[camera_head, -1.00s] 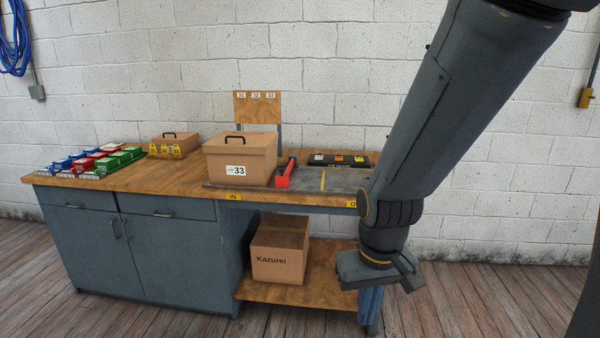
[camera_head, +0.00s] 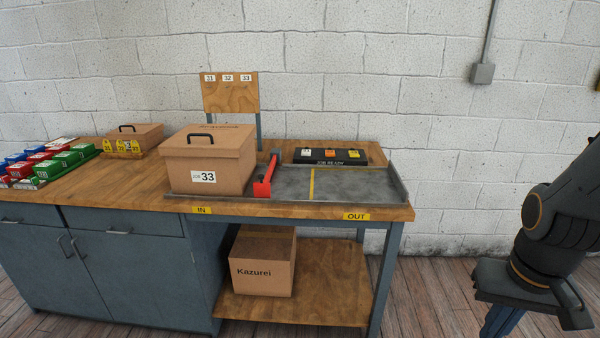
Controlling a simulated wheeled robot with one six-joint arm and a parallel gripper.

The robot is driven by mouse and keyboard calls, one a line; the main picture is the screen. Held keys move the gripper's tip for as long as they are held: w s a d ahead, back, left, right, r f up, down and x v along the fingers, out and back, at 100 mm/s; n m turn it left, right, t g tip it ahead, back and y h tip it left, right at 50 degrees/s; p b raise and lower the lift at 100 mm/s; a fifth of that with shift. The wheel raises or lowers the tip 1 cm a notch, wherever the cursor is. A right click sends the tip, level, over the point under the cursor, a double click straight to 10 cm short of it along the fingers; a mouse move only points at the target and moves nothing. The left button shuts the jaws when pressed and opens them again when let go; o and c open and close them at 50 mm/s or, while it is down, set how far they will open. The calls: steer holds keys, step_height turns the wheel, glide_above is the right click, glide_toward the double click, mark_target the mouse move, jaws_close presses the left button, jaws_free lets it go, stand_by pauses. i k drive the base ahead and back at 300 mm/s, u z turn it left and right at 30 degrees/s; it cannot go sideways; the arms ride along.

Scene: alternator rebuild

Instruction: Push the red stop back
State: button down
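The red stop (camera_head: 266,177) is a red bar on the workbench, at the right side of the box marked 33 (camera_head: 217,156). It stands at the left part of a grey metal tray (camera_head: 349,184) and runs from the front toward the back. My gripper (camera_head: 541,303) is at the lower right, off the bench's right end and below the bench top, well apart from the stop. Its fingers are partly seen, and whether they are open or shut is unclear.
The tray has a yellow line (camera_head: 311,184) and clear floor right of the stop. A black JOB READY panel (camera_head: 341,157) with several buttons lies behind it. A board (camera_head: 231,95) numbered 31 to 33 stands behind the box. A Kazurei box (camera_head: 264,262) sits on the lower shelf.

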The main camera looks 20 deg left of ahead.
mark_target(261, 189)
steer(key=i, duration=0.55)
steer(key=u, duration=0.7)
steer(key=i, duration=0.4)
steer(key=u, duration=0.45)
